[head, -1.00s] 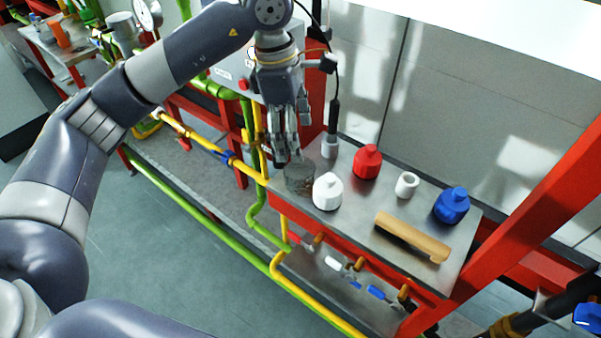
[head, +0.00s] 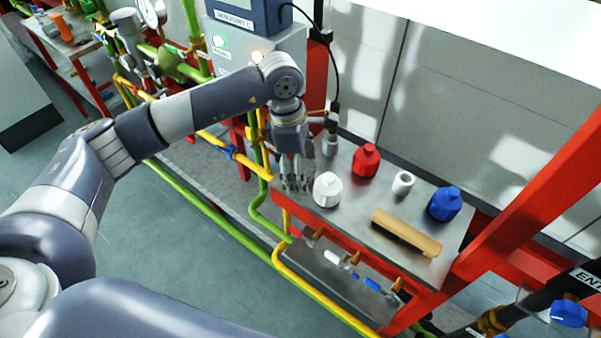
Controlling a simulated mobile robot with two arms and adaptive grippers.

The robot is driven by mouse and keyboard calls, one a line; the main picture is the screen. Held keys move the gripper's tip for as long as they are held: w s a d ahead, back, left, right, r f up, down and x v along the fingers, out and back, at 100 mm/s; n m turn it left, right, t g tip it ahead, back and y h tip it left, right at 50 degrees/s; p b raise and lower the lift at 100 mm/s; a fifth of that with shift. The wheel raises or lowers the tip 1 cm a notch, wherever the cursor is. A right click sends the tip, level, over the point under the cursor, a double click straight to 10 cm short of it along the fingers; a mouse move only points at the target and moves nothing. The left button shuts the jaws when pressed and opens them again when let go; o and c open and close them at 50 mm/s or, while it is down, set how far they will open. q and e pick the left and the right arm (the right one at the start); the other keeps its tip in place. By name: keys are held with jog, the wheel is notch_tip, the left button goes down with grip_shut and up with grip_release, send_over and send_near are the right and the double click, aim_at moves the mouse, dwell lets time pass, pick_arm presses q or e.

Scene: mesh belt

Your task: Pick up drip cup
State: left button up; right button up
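My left gripper (head: 296,183) points down at the left end of the metal shelf (head: 350,213). Its fingers are at the spot of a grey, cylindrical cup and almost fully cover it. I cannot tell whether the fingers are closed on the cup or just around it. A small white open cup (head: 403,183) stands apart, further right on the shelf. My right gripper is not in view.
A white bottle (head: 327,190) stands close to the right of the gripper. A red bottle (head: 366,160), a blue bottle (head: 445,204) and a tan half-round piece (head: 406,235) are further right. Yellow pipes (head: 252,162) run left of the shelf.

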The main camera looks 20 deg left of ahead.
pick_arm(q)
jog(key=shift+c, duration=0.6)
jog(key=c, duration=1)
jog(key=shift+o, duration=0.2)
jog(key=shift+r, duration=0.1)
